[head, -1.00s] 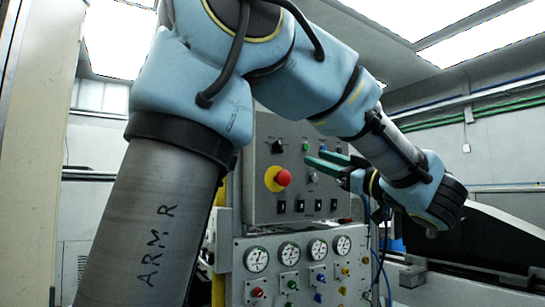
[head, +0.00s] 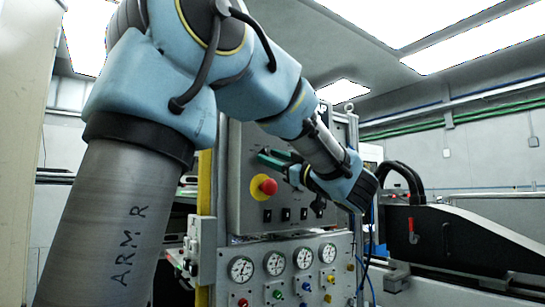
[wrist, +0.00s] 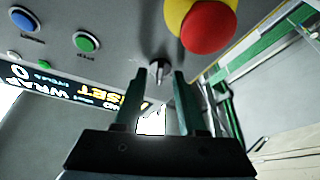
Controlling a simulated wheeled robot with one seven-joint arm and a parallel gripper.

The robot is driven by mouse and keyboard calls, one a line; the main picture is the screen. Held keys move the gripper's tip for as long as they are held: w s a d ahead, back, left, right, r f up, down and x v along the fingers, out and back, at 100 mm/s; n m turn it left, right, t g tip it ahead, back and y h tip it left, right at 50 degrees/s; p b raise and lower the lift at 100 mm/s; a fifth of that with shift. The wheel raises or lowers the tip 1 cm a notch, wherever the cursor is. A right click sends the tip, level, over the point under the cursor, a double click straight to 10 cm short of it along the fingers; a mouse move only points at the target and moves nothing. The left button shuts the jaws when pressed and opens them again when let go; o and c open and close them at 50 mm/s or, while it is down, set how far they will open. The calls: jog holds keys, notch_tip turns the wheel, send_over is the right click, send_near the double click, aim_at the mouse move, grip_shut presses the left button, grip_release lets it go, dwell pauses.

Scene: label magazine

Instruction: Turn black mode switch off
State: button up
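The black mode switch is a small dark knob (wrist: 158,68) on the grey control panel (wrist: 120,30). In the wrist view it stands between and just beyond my gripper's fingertips (wrist: 159,78). My gripper is open, with a finger on either side of the knob's line and a clear gap between them. I cannot tell whether the fingers touch it. In the head view my gripper (head: 278,160) is at the panel's upper part, above the red emergency button (head: 267,186). My arm hides the switch there.
In the wrist view the red button on its yellow base (wrist: 207,27) is close to the right finger. A green button (wrist: 86,41) and a blue button (wrist: 25,20) are to the left. Below the panel is a gauge panel (head: 290,285) with several dials.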

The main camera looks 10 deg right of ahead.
jog(key=shift+c, duration=0.2)
grip_shut()
dwell(0.4)
